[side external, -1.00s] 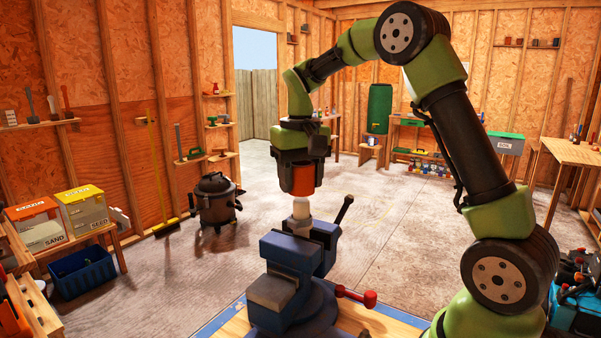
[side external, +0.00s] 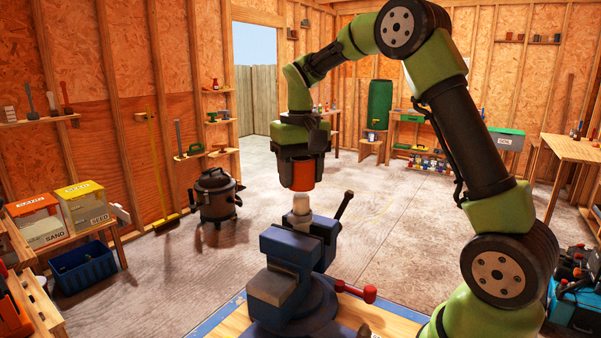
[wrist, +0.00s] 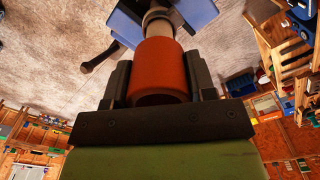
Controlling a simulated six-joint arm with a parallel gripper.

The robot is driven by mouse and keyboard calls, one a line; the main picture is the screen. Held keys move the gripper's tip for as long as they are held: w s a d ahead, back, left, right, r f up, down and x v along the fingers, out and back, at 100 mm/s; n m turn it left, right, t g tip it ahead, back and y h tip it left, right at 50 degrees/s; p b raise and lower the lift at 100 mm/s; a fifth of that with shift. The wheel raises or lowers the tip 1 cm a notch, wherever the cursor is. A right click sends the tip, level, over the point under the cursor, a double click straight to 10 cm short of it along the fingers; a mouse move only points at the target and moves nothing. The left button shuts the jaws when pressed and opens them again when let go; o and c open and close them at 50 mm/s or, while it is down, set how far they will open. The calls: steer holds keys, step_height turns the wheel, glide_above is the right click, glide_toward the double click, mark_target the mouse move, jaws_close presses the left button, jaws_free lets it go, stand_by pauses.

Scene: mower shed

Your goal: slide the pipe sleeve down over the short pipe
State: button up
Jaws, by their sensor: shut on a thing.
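My gripper (side external: 301,170) is shut on the orange pipe sleeve (side external: 303,179), which hangs roughly upright, open end down. The sleeve hides part of the pipe there, so exact alignment is hard to tell.
The vise stands on a wooden bench top (side external: 350,318) with a blue edge. Its dark handle (side external: 344,206) rises close to the pipe on the right, and a red-ended lever (side external: 368,293) sticks out lower. Open floor lies behind; the shop vacuum (side external: 215,195) is well away.

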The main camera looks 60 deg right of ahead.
mark_target(300, 194)
steer(key=shift+f, duration=2.35)
steer(key=o, duration=1)
steer(key=shift+r, duration=0.1)
step_height(300, 194, up, 10)
steer(key=shift+f, duration=0.25)
steer(key=shift+r, duration=0.1)
